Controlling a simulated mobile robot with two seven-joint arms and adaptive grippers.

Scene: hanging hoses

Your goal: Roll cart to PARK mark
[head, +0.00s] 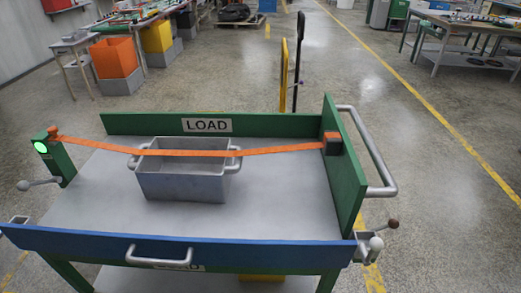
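The cart (275,205) stands close in front of me, with a grey top, green back and right boards and a blue front board (80,240). A silver push handle (380,165) is on its right side. A grey bin (182,186) sits on the top. An orange strap (230,153) runs above the bin from a left post (56,160) with a lit green lamp to a black buckle (333,143) on the right board. A lever with a dark red knob (392,223) is at the right front corner. No PARK mark can be made out. Neither gripper is in view.
A yellow floor line (440,117) runs diagonally along the right. A yellow post (284,75) and a black post (299,60) stand behind the cart. The floor right of the cart is clear.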

